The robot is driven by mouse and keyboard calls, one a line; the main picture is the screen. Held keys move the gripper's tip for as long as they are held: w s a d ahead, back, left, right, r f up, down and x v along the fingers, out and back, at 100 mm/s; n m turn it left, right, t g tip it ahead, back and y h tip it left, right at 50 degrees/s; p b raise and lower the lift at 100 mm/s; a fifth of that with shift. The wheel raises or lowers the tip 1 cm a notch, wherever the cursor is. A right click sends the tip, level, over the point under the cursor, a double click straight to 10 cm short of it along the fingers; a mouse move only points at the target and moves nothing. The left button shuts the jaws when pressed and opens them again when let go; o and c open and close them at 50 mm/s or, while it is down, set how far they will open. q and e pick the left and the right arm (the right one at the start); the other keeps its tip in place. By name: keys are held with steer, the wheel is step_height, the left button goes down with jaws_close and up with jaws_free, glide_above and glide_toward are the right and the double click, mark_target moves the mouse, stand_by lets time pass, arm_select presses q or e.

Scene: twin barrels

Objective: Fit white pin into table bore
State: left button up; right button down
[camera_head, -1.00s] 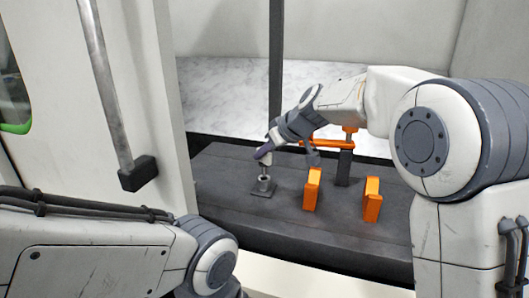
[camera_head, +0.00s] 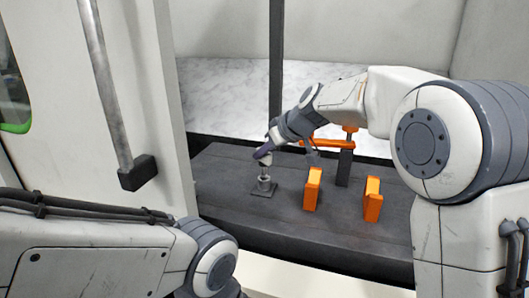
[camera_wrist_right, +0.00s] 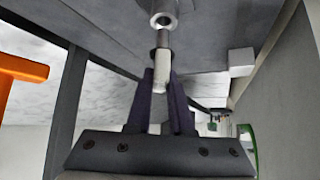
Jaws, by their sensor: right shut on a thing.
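My right gripper (camera_head: 263,155) is shut on the white pin (camera_wrist_right: 157,75) and holds it above the table (camera_head: 225,185). In the right wrist view the fingers (camera_wrist_right: 161,105) lie on both sides of the pin. The pin's thin grey end (camera_wrist_right: 163,38) points at the table bore, a round metal socket (camera_wrist_right: 163,19) with a dark hole. In the head view the socket (camera_head: 264,184) stands on a small dark plate just below the pin. I cannot tell whether the pin's end touches the socket. My left gripper is out of view; only part of my left arm shows.
Two orange blocks (camera_head: 313,189) (camera_head: 373,199) stand on the table right of the socket. An orange-topped dark post (camera_head: 344,165) stands behind them, near my right forearm. A white wall with a bar handle (camera_head: 113,95) is at left.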

mark_target(266, 163)
steer(key=shift+b, duration=0.35)
stand_by(0.7)
steer(key=shift+f+b, duration=2.1)
steer(key=shift+b, duration=0.15)
steer(key=c, duration=0.7)
jaws_free()
steer(key=shift+r, duration=0.1)
steer(key=shift+c, duration=0.2)
steer(key=v, duration=1)
steer(key=shift+s, duration=0.2)
steer(key=shift+d+r, duration=0.1)
steer(key=shift+d, duration=0.05)
